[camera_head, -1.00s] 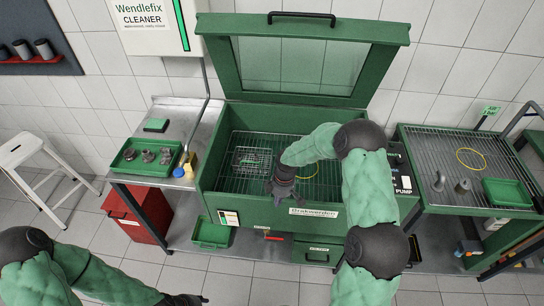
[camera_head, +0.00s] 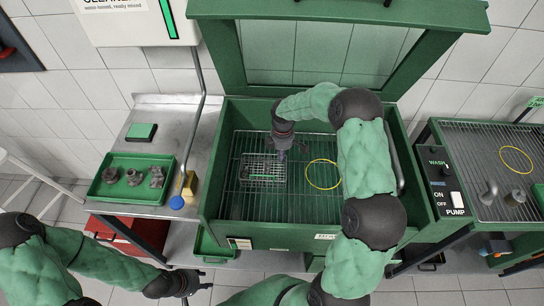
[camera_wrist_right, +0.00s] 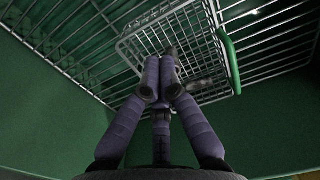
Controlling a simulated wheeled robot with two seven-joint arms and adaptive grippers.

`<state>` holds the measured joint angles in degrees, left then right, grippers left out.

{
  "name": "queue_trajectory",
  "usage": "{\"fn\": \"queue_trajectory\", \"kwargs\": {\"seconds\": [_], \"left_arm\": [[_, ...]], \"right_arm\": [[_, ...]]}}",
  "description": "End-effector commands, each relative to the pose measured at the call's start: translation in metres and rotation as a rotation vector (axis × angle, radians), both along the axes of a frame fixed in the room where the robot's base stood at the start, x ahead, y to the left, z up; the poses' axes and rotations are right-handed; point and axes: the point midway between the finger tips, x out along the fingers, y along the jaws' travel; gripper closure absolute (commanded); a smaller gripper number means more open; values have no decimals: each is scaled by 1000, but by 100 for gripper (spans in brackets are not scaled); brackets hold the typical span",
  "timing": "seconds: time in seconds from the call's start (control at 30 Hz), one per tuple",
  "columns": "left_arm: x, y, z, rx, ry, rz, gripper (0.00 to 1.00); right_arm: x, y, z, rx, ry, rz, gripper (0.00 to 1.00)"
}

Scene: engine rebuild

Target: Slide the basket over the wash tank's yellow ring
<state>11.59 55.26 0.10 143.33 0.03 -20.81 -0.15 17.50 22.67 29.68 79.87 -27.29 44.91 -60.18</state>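The wire basket (camera_head: 262,170) sits on the grate inside the green wash tank (camera_head: 215,180), left of the yellow ring (camera_head: 323,174) and apart from it. In the right wrist view the basket (camera_wrist_right: 192,45) is beyond my fingers, with a green bar on one side. My right gripper (camera_head: 286,154) is low in the tank at the basket's back right corner. In the right wrist view its fingertips (camera_wrist_right: 160,68) converge with nothing visible held; contact with the basket is unclear. My left gripper (camera_head: 204,281) is outside the tank at lower left, its fingers too small to judge.
The tank's lid (camera_head: 335,45) stands open behind. A green tray (camera_head: 132,178) with metal parts is on the left bench, near a blue-and-yellow item (camera_head: 184,190). A pump switch panel (camera_head: 441,185) and a rack with another yellow ring (camera_head: 515,160) are at right.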

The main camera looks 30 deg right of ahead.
Motion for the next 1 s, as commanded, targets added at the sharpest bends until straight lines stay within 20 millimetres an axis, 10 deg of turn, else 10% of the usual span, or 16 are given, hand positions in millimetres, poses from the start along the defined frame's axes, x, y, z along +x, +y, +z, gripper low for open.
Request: {"fn": "queue_trajectory", "kwargs": {"seconds": [1.0], "left_arm": [[-1, 0, -25, 0, 2, -1, 60]], "right_arm": [[0, -2, -100, -3, 1, 4, 100]]}}
